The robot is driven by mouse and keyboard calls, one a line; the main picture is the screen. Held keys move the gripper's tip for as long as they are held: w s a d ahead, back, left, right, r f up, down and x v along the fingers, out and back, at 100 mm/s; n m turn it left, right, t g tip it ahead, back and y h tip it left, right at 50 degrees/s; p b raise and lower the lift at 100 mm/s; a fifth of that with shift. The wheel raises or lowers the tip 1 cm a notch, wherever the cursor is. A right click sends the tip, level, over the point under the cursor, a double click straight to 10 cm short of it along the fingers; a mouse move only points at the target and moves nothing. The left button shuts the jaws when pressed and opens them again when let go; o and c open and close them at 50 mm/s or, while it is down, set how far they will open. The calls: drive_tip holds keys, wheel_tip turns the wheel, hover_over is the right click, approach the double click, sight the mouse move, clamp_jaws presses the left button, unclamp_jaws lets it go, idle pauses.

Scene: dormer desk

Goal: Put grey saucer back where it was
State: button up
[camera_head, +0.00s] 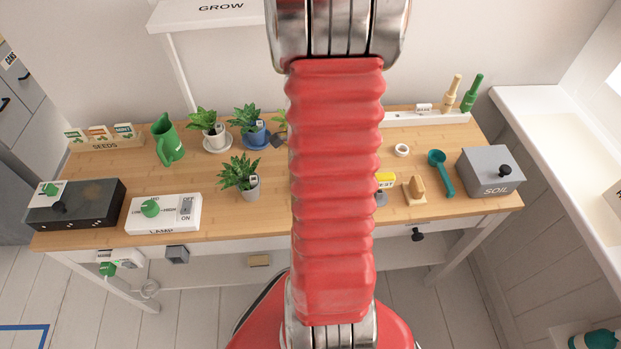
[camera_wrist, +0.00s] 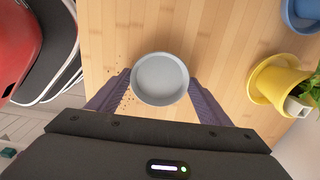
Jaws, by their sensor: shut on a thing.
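The grey saucer (camera_wrist: 162,72) is a shallow round dish in the wrist view, over the wooden desk. My gripper (camera_wrist: 160,88) is shut on it, with a dark finger at either side of its rim. I cannot tell how far the saucer is above the desk. In the head view my red arm hides both saucer and gripper. A potted plant in a grey pot (camera_head: 249,188) stands left of my arm, with no saucer seen under it.
A yellow saucer with a yellow pot (camera_wrist: 274,84) and a blue saucer (camera_wrist: 299,18) are right in the wrist view. Dark specks (camera_wrist: 117,78) lie left of the grey saucer.

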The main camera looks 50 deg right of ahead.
drive_tip(key=o, duration=1)
drive_tip(key=shift+f, duration=0.1)
drive_tip(key=shift+o, duration=0.2)
wheel_tip(320, 180, up, 12)
idle(0.9)
